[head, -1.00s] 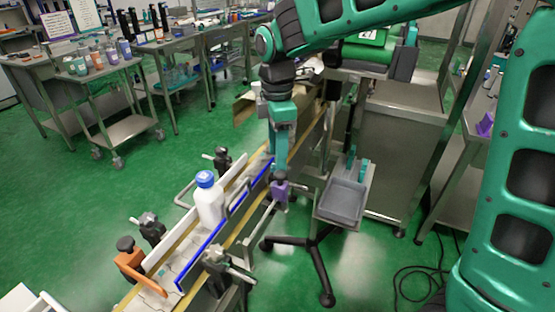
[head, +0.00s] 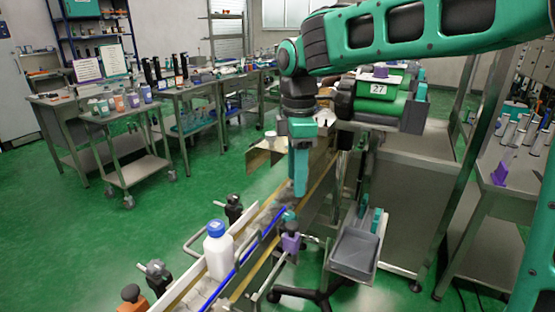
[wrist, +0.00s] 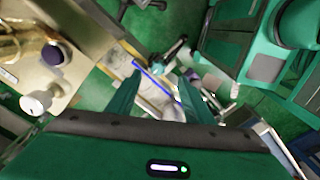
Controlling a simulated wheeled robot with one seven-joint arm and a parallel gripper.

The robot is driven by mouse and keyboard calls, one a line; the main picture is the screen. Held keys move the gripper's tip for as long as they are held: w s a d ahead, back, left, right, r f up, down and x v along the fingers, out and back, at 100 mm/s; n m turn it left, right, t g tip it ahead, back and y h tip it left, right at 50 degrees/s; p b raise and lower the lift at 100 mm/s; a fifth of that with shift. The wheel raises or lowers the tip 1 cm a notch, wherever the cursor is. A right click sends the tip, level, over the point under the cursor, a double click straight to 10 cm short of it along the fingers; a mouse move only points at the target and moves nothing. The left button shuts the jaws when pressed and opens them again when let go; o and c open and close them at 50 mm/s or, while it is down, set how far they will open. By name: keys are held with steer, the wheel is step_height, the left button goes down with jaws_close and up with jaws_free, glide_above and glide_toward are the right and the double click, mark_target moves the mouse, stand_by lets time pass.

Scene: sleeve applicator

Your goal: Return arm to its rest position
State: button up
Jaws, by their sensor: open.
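My gripper (head: 300,188) hangs pointing down over the far part of the conveyor (head: 262,226), in the head view. In the wrist view its two green fingers (wrist: 158,100) stand apart with nothing between them, so it is open and empty. The conveyor's blue rail (wrist: 157,80) shows beyond the fingers there. A white bottle with a blue cap (head: 219,258) stands upright on the conveyor, nearer to me than the gripper and apart from it.
A grey tray (head: 354,250) on a stand is right of the conveyor. A green machine marked 27 (head: 378,100) stands behind the gripper. Clamps with dark knobs (head: 234,208) line the conveyor. A cart with cups (head: 128,140) stands left. Green floor between is clear.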

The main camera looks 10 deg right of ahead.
steer(key=s+d+f+m, duration=0.2)
steer(key=s+d+m, duration=0.35)
steer(key=d, duration=0.55)
steer(key=s+d+f+m, duration=0.1)
steer(key=s+d+m, duration=0.5)
steer(key=d, duration=0.5)
steer(key=s+d+f+m, duration=0.3)
steer(key=s+d+m, duration=0.1)
steer(key=s+m, duration=0.2)
steer(key=s+d+f+m, duration=0.4)
steer(key=s+m, duration=0.3)
steer(key=s, duration=0.2)
steer(key=shift+s+d, duration=0.25)
steer(key=shift+d, duration=0.15)
steer(key=shift+w+f, duration=0.3)
steer(key=shift+w, duration=0.35)
